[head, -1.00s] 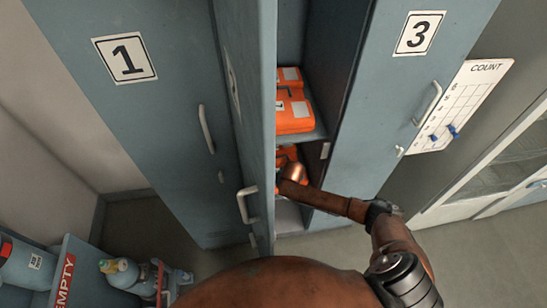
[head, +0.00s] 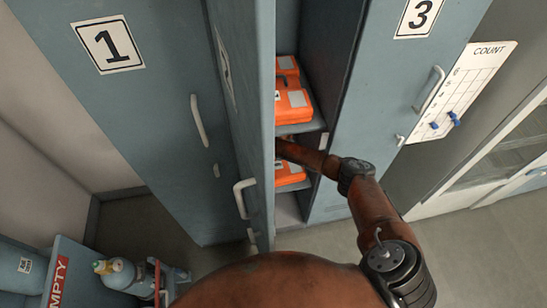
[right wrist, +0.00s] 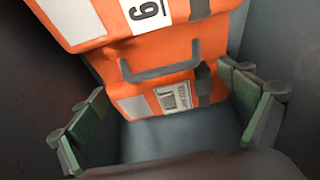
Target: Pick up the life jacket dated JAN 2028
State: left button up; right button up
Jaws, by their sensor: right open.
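Orange packs sit on the shelves of the open locker. In the head view, upper ones (head: 292,98) are on the upper shelf and another (head: 290,173) is on the lower shelf, partly behind my right arm. The right wrist view shows an orange pack marked 9 or 6 (right wrist: 185,30) and, below it, an orange front (right wrist: 135,88) with a grey handle (right wrist: 160,71) and a white label (right wrist: 172,98). No date is legible. My right gripper (right wrist: 165,118) is open, with green-padded fingers either side of the lower front, apart from it. My left gripper is not in view.
The open locker door (head: 240,120) stands left of my right arm. Locker door 3 (head: 385,120) and a COUNT board (head: 458,90) are to the right; door 1 (head: 130,110) is left. Locker walls lie close on both sides of my right gripper.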

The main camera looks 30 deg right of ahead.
jog(key=b+x, duration=0.2)
jog(key=x, duration=0.3)
jog(key=shift+w+b, duration=0.25)
jog(key=shift+b, duration=0.1)
jog(key=shift+d, duration=0.1)
jog(key=c, duration=2.1)
jog(key=shift+r, duration=0.1)
jog(key=shift+c, duration=0.4)
jog(key=shift+r, duration=0.1)
